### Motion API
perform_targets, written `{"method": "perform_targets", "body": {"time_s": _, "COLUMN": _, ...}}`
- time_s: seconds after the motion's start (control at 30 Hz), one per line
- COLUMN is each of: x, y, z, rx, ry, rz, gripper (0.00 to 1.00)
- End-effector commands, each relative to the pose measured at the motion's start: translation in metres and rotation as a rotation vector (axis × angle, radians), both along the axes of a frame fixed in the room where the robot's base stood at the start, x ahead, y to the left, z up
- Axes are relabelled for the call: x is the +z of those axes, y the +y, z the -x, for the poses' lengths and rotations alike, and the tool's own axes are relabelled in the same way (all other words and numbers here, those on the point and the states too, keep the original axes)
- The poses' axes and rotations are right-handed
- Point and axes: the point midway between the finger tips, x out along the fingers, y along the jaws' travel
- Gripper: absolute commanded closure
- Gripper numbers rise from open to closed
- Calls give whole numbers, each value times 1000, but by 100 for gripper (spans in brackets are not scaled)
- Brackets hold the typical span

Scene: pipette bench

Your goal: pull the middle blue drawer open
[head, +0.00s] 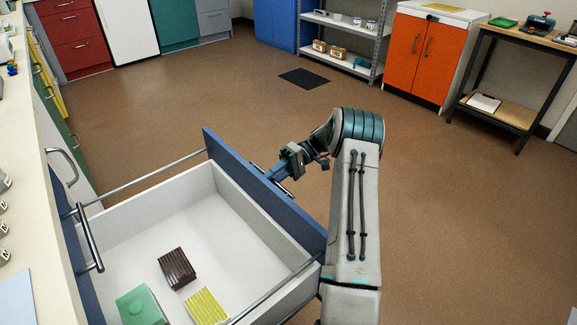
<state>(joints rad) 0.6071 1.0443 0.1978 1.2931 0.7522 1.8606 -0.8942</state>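The blue drawer (240,185) stands far out from the cabinet at the left, its white inside showing. Its handle (287,191) is on the outer side of the blue front, partly hidden by my gripper. My gripper (272,175) reaches in from the right with its fingers at the handle and looks shut on it. The fingertips are small and partly covered, so the exact hold is hard to see. Inside the drawer lie a dark brown ribbed block (177,268), a yellow striped item (206,306) and a green box (141,306).
Another blue drawer with a metal handle (90,238) is shut above the open one, under the pale worktop (30,200). The brown floor (450,210) right of my arm is clear. An orange cabinet (420,55) and a dark-framed table (510,105) stand far back right.

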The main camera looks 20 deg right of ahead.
Motion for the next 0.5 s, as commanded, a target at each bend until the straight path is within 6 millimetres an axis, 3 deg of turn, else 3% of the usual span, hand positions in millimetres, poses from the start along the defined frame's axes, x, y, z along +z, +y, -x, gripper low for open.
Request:
{"method": "perform_targets", "body": {"time_s": 0.2, "x": 8, "y": -40, "z": -8, "rx": -9, "ry": -2, "rz": 1, "gripper": 75}}
{"method": "perform_targets", "body": {"time_s": 0.5, "x": 18, "y": -85, "z": -15, "rx": -17, "ry": -2, "rz": -3, "gripper": 75}}
